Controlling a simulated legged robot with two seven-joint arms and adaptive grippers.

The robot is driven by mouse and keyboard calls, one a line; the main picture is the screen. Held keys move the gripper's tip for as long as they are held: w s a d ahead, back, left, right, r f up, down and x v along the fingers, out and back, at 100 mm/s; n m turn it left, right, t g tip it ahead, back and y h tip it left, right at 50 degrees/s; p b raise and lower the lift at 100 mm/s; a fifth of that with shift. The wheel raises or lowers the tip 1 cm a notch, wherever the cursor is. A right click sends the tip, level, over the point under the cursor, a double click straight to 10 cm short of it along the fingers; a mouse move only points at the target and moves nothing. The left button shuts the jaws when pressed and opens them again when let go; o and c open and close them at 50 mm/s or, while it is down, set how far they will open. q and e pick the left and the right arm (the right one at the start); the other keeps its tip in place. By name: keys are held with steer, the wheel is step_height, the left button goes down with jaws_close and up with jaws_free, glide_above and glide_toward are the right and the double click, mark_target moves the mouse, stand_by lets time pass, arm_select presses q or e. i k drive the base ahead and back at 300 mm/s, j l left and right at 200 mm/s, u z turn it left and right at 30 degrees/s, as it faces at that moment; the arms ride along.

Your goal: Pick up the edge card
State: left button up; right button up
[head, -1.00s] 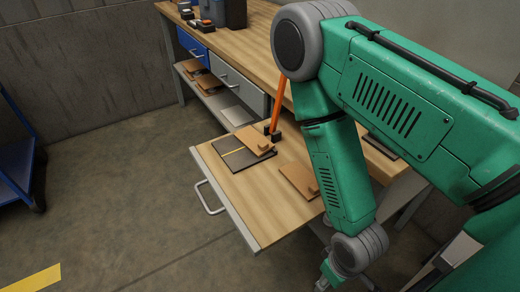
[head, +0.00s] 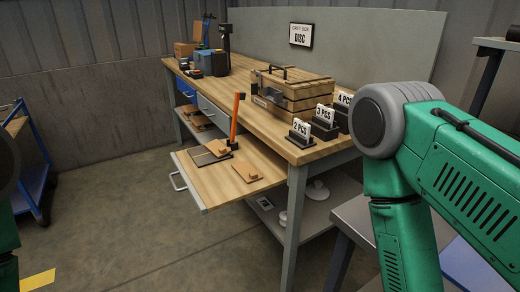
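No card in the head view is readably marked as the edge card, so I cannot tell which one it is. White cards reading "2 PCS" (head: 301,128), "3 PCS" (head: 325,115) and "4 PCS" (head: 344,99) stand upright in dark holders at the bench's near right end. Two flat brown pieces with small blocks, one at the back (head: 219,146) and one in front (head: 246,171), lie on the pulled-out wooden board (head: 211,188). The back one partly covers a dark mat. Both my grippers are outside the view; only green arm parts show at the left and right edges.
An orange rod (head: 235,119) stands upright on the board. A wooden crate (head: 292,92) sits on the bench behind the cards. A sign (head: 301,35) is on the back panel. A grey table (head: 362,222) is at right, a blue cart (head: 32,185) at left. The floor in front is clear.

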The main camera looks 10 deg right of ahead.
mark_target(216, 147)
steer(key=z, duration=2.15)
steer(key=k+j+z, duration=0.15)
steer(key=j, duration=0.3)
steer(key=k+j+z, duration=0.15)
steer(key=j, duration=0.3)
steer(key=k+j+z, duration=0.1)
steer(key=j, duration=0.3)
steer(key=k+j+z, duration=0.15)
steer(key=k+j, duration=0.15)
steer(key=k+j+z, duration=0.15)
steer(key=j, duration=0.35)
steer(key=k, duration=0.1)
